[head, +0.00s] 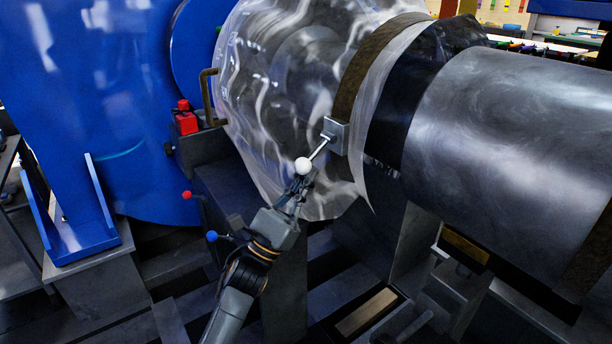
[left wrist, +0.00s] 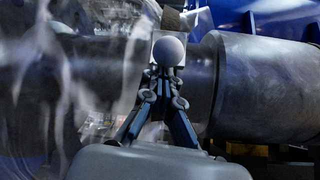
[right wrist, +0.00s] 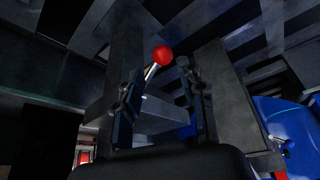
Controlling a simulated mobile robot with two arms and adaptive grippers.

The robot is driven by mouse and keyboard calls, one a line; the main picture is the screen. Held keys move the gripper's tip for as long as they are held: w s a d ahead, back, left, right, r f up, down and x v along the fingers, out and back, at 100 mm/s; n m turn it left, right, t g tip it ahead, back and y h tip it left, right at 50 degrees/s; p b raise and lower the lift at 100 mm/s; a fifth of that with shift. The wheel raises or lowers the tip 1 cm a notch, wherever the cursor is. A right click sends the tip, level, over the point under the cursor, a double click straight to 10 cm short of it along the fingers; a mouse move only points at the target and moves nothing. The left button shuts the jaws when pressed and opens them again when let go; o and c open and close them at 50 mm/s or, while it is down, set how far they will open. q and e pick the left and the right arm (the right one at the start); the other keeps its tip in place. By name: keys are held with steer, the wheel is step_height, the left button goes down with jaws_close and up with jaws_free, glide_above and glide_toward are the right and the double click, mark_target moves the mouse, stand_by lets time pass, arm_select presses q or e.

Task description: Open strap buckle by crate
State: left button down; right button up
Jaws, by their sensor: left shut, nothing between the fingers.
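The strap buckle (head: 337,134) is a small grey metal block on a brown strap (head: 366,62) around the film-wrapped cylinder. Its lever (head: 320,150) points down and left and ends in a white ball knob (head: 303,165). My left gripper (head: 304,182) is shut and empty just below the knob; I cannot tell if it touches. In the left wrist view the knob (left wrist: 169,50) is right above the closed fingertips (left wrist: 163,80). My right gripper (right wrist: 161,95) is open and empty, low among dark beams. No crate is clearly identifiable.
The clear film (head: 285,95) hangs loosely near the buckle. A grey motor cylinder (head: 510,140) lies at right, a blue housing (head: 95,100) at left. Red (head: 187,195) and blue (head: 211,236) knobs stick out near my left arm. A red-knobbed lever (right wrist: 162,55) shows beyond my right fingers.

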arm_select(q)
steer(key=shift+a+r+g, duration=0.1)
steer(key=shift+r+g, duration=0.05)
steer(key=shift+g, duration=0.15)
arm_select(e)
steer(key=shift+s+f, duration=0.15)
steer(key=shift+s, duration=0.05)
arm_select(q)
steer(key=shift+s+p, duration=0.1)
steer(key=shift+p, duration=0.55)
arm_select(e)
steer(key=shift+s+d+f+g, duration=0.15)
steer(key=shift+s+f+g, duration=0.1)
steer(key=shift+g, duration=0.15)
